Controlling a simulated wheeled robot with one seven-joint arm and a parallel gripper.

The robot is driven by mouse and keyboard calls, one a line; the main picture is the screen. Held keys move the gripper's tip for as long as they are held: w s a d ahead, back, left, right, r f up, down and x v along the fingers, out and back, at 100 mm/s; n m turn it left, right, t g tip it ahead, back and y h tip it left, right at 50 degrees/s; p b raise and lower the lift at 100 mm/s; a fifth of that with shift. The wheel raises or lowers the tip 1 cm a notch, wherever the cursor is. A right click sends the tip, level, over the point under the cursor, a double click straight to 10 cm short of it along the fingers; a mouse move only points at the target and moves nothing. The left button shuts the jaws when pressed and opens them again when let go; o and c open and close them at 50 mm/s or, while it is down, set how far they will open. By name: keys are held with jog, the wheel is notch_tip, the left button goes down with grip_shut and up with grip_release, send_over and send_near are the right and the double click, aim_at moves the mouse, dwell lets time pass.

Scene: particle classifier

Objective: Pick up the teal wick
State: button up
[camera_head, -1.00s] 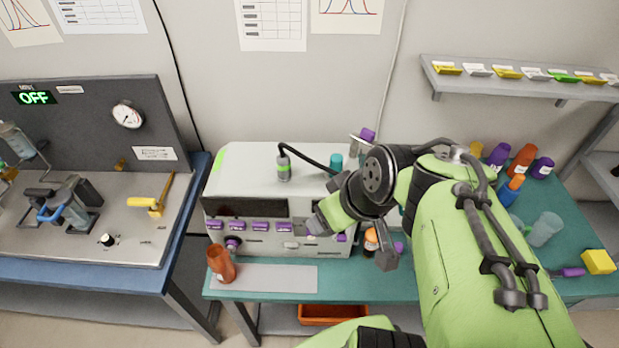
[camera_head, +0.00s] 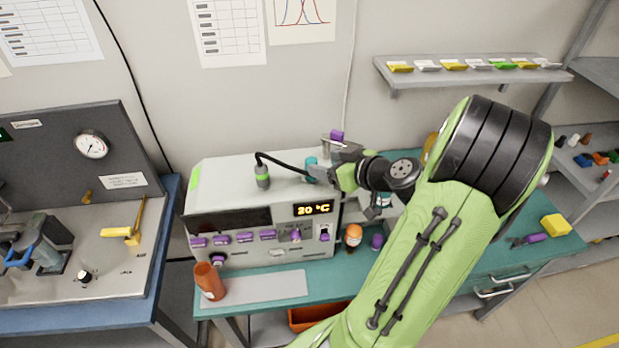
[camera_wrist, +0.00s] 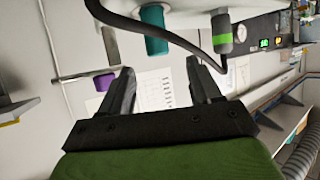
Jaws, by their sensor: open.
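The teal wick (camera_head: 311,164) is a small teal cylinder standing on top of the white particle classifier (camera_head: 225,172). In the wrist view the teal wick (camera_wrist: 155,32) shows above the gap between my fingers, apart from both fingertips. My gripper (camera_head: 324,162) is just to the right of the wick in the head view, above the machine's top. In the wrist view my gripper (camera_wrist: 160,72) is open, with nothing between its fingers. The wick's lower end is partly hidden by the gripper in the head view.
A grey-green probe (camera_head: 262,176) with a black cable arches close to the wick. A metal tube with a purple cap (camera_head: 337,135) stands behind my gripper. An orange bottle (camera_head: 209,281) stands at the front left. A shelf (camera_head: 470,75) hangs on the wall at right.

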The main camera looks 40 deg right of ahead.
aim_at(315, 162)
jog(key=p+x, duration=0.1)
jog(key=x, duration=0.6)
jog(key=shift+d+f, duration=0.1)
jog(key=shift+d, duration=0.05)
jog(key=shift+s, duration=0.15)
jog(key=shift+c, duration=1.3)
grip_shut()
